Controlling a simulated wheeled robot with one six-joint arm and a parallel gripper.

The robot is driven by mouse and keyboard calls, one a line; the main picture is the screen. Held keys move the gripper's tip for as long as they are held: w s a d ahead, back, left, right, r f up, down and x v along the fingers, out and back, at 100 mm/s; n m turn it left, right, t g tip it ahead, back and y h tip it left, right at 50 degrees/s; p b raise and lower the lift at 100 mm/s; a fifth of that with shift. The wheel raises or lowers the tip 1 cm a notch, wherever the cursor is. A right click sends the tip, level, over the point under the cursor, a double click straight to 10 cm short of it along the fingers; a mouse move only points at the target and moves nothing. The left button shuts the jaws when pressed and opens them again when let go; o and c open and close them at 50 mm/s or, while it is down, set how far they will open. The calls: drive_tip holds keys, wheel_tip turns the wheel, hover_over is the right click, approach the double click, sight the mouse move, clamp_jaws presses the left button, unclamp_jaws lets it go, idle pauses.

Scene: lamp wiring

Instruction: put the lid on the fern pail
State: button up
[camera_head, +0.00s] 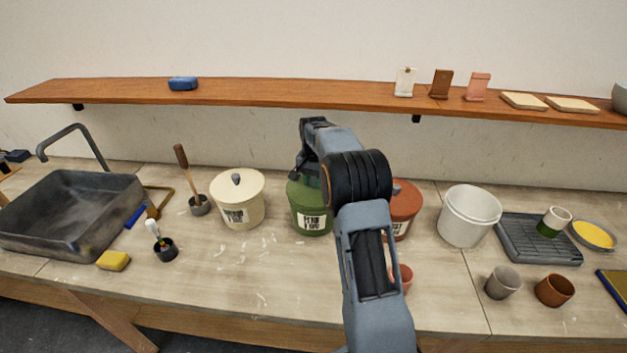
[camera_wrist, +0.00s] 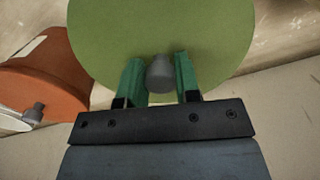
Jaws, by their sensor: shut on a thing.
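The fern pail (camera_head: 312,222) is green with a white printed label and stands upright in the middle of the bench. A round green lid (camera_wrist: 160,30) with a grey knob (camera_wrist: 160,76) fills the top of the wrist view. My gripper (camera_wrist: 159,70) has its green fingers shut on either side of the knob. In the head view, my gripper (camera_head: 311,172) is over the pail's top, partly hidden by my arm. The lid appears at or just above the pail's rim; I cannot tell whether it is seated.
A lidded cream pail (camera_head: 238,207) stands left of the fern pail. A lidded terracotta pail (camera_head: 402,206) stands close on the right, partly behind my arm. White buckets (camera_head: 465,222) are further right. A wooden shelf (camera_head: 250,92) runs above the bench.

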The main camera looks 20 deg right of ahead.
drive_tip(key=shift+f, duration=0.45)
drive_tip(key=o, duration=1)
drive_tip(key=shift+r, duration=0.1)
wheel_tip(320, 180, up, 14)
drive_tip(key=shift+b, duration=0.45)
drive_tip(key=f, duration=0.1)
drive_tip(key=f+n, duration=0.1)
drive_tip(key=f, duration=0.2)
drive_tip(key=shift+w+n, duration=0.3)
drive_tip(key=shift+n, duration=0.1)
drive_tip(key=s+a+n+t, duration=0.2)
drive_tip(key=s+a, duration=0.4)
drive_tip(key=s, duration=0.9)
drive_tip(key=s+a+f+n+t, duration=0.1)
drive_tip(key=s+a+n, duration=0.4)
drive_tip(key=s, duration=1)
drive_tip(key=shift+s+a+t, duration=0.25)
drive_tip(key=shift+a+t, duration=0.15)
drive_tip(key=shift+t, duration=0.4)
